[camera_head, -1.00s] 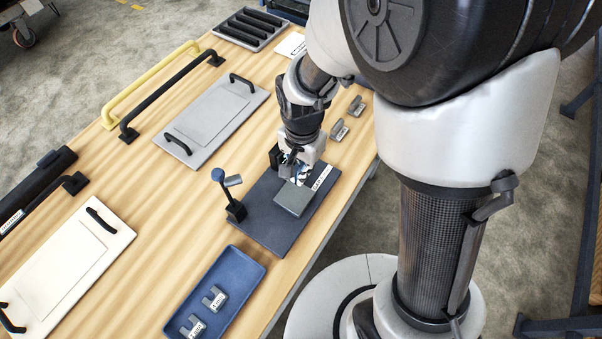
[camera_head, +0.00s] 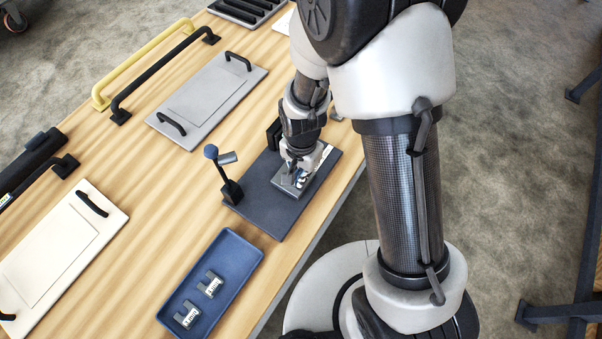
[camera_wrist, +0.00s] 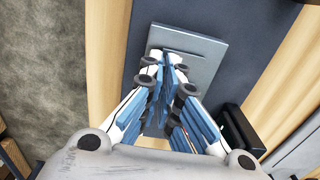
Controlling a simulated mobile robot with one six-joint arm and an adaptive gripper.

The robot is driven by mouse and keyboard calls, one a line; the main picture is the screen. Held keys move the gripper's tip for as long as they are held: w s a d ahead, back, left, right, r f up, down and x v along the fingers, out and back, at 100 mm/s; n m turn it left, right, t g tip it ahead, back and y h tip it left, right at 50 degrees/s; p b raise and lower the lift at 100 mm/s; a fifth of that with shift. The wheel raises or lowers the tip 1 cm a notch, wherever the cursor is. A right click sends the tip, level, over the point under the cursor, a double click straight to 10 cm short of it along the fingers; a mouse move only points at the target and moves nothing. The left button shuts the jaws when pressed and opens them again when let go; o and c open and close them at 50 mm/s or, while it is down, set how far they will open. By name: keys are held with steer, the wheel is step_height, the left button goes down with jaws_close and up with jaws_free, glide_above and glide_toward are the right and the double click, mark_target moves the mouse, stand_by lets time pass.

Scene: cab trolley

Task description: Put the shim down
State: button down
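My gripper (camera_head: 291,172) points down at a grey block (camera_head: 281,185) on a dark plate (camera_head: 263,210). In the wrist view, the fingertips of my gripper (camera_wrist: 167,66) are close together over the grey block (camera_wrist: 205,50). I cannot make out a shim between them, or whether they touch the block. Two grey U-shaped shims with white labels, one nearer the tray's middle (camera_head: 210,284) and one nearer its front (camera_head: 187,315), lie in a blue tray (camera_head: 240,246).
A grey panel (camera_head: 205,100), a cream panel (camera_head: 60,250), and yellow (camera_head: 140,62) and black (camera_head: 160,75) handles lie left. Bare wood shows between panels and tray.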

steer(key=shift+f, duration=0.15)
steer(key=c, duration=1.8)
jaws_free()
steer(key=s+d+r+n+t+p, duration=0.1)
steer(key=d+r, duration=0.1)
steer(key=r, duration=0.7)
steer(key=s+d+r+n+t+p, duration=0.1)
steer(key=s+d+r+p, duration=0.1)
steer(key=r, duration=0.7)
steer(key=s+d+r+n+p, duration=0.1)
steer(key=d+r+n, duration=0.15)
steer(key=r, duration=0.65)
steer(key=s+d+r+n+t, duration=0.2)
steer(key=s+d+r+n, duration=0.1)
steer(key=s+r, duration=0.4)
steer(key=s+d, duration=0.1)
steer(key=s, duration=0.1)
steer(key=shift+s+d, duration=0.2)
steer(key=shift+s, duration=0.1)
